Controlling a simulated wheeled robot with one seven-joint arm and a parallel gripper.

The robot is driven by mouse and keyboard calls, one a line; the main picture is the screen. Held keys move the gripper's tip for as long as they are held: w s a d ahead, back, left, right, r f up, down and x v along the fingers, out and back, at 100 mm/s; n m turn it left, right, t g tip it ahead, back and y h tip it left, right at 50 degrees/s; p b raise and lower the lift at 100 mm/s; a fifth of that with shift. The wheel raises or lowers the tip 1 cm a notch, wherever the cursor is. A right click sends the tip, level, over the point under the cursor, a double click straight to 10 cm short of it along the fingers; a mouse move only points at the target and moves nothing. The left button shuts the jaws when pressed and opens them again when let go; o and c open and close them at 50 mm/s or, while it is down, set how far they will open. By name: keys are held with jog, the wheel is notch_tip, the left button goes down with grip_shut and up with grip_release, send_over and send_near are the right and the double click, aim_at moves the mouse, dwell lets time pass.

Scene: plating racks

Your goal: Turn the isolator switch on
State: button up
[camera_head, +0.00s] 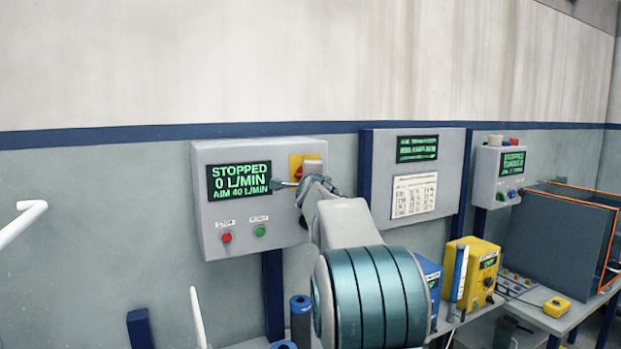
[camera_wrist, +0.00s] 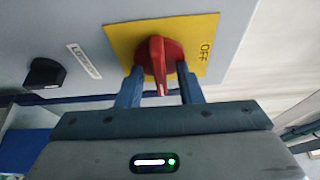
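The isolator switch is a red rotary handle (camera_wrist: 157,62) on a yellow plate (camera_wrist: 117,40) in the wrist view. The word OFF stands on the plate at the right, and the handle's white mark points down in the picture, toward my gripper. My gripper (camera_wrist: 160,80) is open, with one blue finger on each side of the handle and a gap showing between. In the head view the yellow plate (camera_head: 294,162) sits at the right of the grey control box (camera_head: 270,205), and my gripper (camera_head: 292,184) partly hides the red handle (camera_head: 298,174).
The box's screen (camera_head: 239,181) reads STOPPED, 0 L/MIN, AIM 40 L/MIN. Red (camera_head: 226,237) and green (camera_head: 260,230) buttons sit below. A black knob (camera_wrist: 45,73) is left of the switch in the wrist view. A panel with a chart (camera_head: 414,195) stands right of the box.

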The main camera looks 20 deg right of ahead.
jog(key=b+v, duration=0.2)
jog(key=v, duration=1.1)
jog(key=shift+s, duration=0.4)
jog(key=shift+a, duration=0.15)
jog(key=s+a+f+n+g+y, duration=0.35)
jog(key=s+a+f+n, duration=0.3)
jog(key=f, duration=0.25)
jog(key=s+a+f+n+g+y, duration=0.35)
jog(key=s+a+f+n, duration=0.3)
jog(key=f, duration=0.25)
jog(key=s+a+f+n+g, duration=0.1)
jog(key=s+f+n+g, duration=0.2)
jog(key=s+f, duration=0.4)
jog(key=s+a+f+n+g, duration=0.2)
jog(key=s+f+n, duration=0.4)
jog(key=s, duration=0.6)
jog(key=shift+s+a+f+g+h, duration=0.3)
jog(key=shift+f+g, duration=0.25)
jog(key=shift+g, duration=0.35)
